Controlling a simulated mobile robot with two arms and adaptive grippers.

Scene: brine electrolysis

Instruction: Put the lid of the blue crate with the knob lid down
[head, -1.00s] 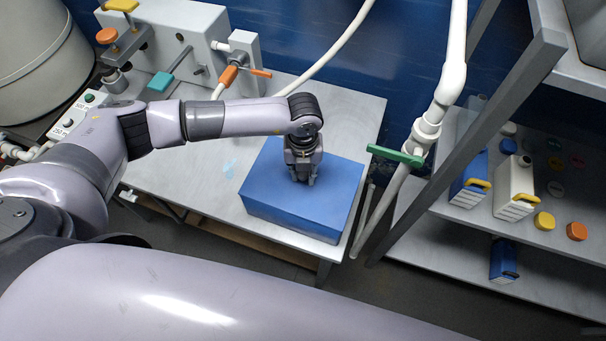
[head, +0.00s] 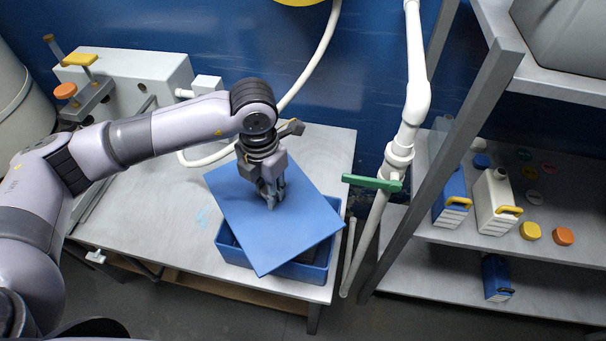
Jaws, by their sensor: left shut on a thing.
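The blue crate (head: 290,269) stands on the grey metal table, toward its right end. It is partly uncovered, and its dark inside shows below the lid. The flat blue lid (head: 240,220) is above the crate, turned askew to it and covering most of the opening from this view. My left gripper (head: 271,199) points down at the middle of the lid and is shut on its knob. The fingers hide the knob. My right gripper is not in view.
The table (head: 150,235) has free room left of the crate. A white pipe with a green valve handle (head: 371,183) rises just right of the table. A shelf (head: 430,250) with jugs and caps stands further right. A machine with a yellow handle (head: 79,59) is at the back left.

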